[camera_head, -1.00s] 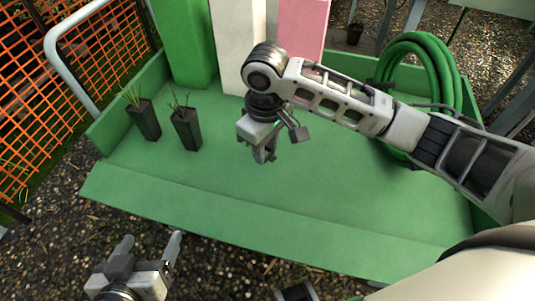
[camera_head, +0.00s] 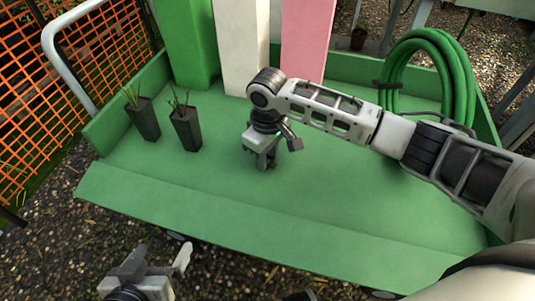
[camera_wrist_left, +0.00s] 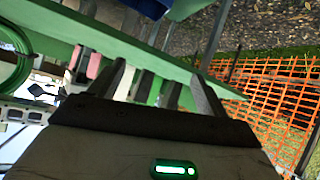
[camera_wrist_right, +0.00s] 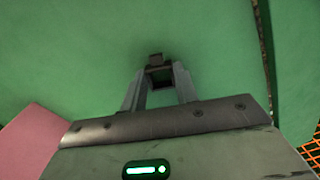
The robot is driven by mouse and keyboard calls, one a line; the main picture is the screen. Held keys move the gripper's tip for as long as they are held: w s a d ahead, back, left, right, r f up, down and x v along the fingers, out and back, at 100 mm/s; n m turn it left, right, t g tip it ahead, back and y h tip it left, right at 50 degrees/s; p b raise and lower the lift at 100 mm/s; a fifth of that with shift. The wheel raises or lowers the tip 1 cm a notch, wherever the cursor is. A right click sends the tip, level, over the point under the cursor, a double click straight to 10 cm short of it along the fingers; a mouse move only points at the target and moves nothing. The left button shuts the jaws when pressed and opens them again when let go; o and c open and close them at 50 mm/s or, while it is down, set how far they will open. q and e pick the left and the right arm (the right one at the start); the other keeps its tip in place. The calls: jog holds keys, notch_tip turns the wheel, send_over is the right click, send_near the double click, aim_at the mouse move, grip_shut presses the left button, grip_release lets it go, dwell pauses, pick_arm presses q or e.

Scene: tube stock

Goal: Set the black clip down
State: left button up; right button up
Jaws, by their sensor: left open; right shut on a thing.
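The black clip (camera_wrist_right: 155,61) is small and dark and sits between the fingertips of my right gripper (camera_wrist_right: 160,78) in the right wrist view. In the head view my right gripper (camera_head: 266,163) points down, low over the middle of the green bench surface. The clip is too small to make out clearly there, and I cannot tell whether it touches the surface. My left gripper (camera_head: 160,262) is open and empty, in front of the bench's near edge. Its spread fingers also show in the left wrist view (camera_wrist_left: 145,85).
The green bench (camera_head: 330,205) is bare around my right gripper. Two dark pots with seedlings (camera_head: 145,120) (camera_head: 186,131) stand at the left. Green, white and pink blocks (camera_head: 241,50) stand at the back. A coiled green hose (camera_head: 458,85) lies at the right.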

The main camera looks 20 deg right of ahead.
pick_arm(q)
jog(key=shift+r, duration=0.15)
pick_arm(e)
jog(key=shift+f, duration=0.1)
jog(key=o, duration=0.9)
pick_arm(q)
jog(key=shift+r, duration=0.25)
